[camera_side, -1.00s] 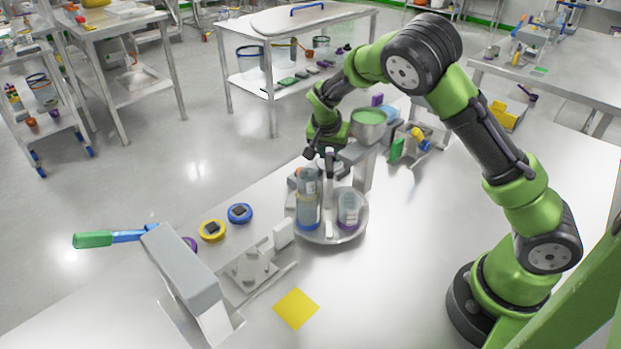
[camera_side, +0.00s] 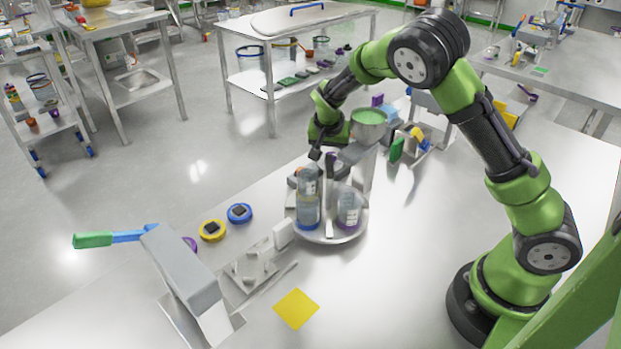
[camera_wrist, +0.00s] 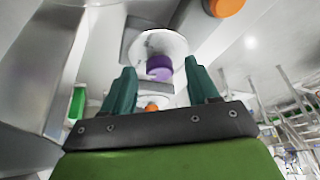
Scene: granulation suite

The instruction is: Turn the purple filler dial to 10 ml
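A round purple piece (camera_wrist: 159,68) shows in the wrist view against a pale round part, between and beyond my fingertips; it may be the filler dial, but its markings are not legible. My gripper (camera_wrist: 160,68) is open, its two green fingers apart with nothing visibly clasped. In the side view my gripper (camera_side: 316,153) hangs beside the filler column (camera_side: 362,165), above the round turntable (camera_side: 330,237). The dial cannot be made out there. The green-topped hopper (camera_side: 369,117) sits on the column.
A clear bottle (camera_side: 308,205) and a purple-based container (camera_side: 349,210) stand on the turntable. Yellow (camera_side: 212,230), blue (camera_side: 240,213) and partly hidden purple (camera_side: 190,243) round pieces lie left. A grey lever press (camera_side: 182,268) stands front left. The front right bench is clear.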

